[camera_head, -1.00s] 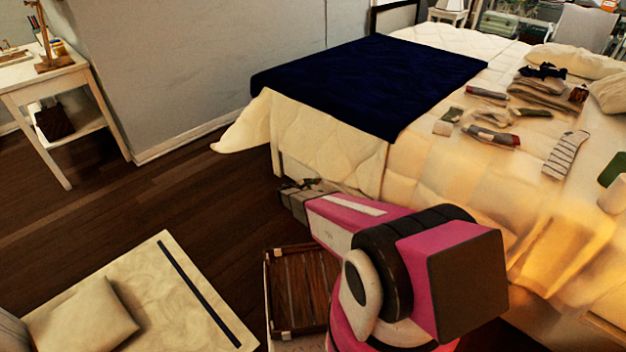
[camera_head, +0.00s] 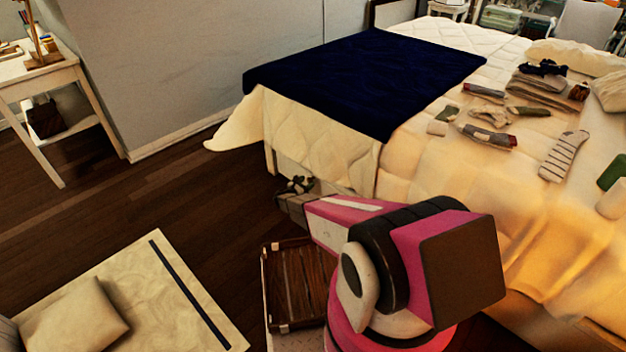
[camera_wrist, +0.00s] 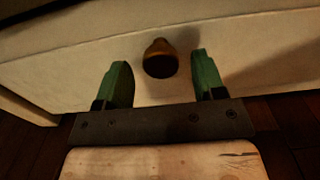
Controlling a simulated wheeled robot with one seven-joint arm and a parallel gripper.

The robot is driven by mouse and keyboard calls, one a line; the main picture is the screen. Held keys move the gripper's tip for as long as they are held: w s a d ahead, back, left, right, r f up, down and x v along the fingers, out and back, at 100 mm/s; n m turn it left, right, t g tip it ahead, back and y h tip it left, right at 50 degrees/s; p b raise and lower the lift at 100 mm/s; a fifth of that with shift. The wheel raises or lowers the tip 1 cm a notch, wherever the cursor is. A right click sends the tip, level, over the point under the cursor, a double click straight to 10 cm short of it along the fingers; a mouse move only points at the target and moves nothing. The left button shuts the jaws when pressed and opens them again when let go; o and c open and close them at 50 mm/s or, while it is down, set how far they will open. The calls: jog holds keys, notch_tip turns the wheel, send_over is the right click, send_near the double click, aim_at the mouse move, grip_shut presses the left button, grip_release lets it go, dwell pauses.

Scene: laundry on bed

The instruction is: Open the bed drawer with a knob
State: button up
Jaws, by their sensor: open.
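The bed drawer (camera_wrist: 60,75) shows in the wrist view as a pale flat front across the picture. A round brass-brown knob (camera_wrist: 160,58) stands out from it near the middle. My gripper (camera_wrist: 160,75) is open, its two green fingers on either side of the knob in the picture, with gaps to both. I cannot tell how deep the fingers reach past the knob. In the head view my gripper (camera_head: 296,186) is small, at the low side of the bed (camera_head: 330,150) near its foot. The knob is hidden there.
A wooden slatted crate (camera_head: 296,285) stands on the floor below my arm. A rug (camera_head: 150,290) with a cushion (camera_head: 80,320) lies at lower left. Clothes and a dark blue blanket (camera_head: 365,80) lie on the bed. Dark floor is clear left of the gripper.

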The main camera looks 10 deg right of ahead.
aim_at(309, 181)
jog(key=shift+x, duration=1.55)
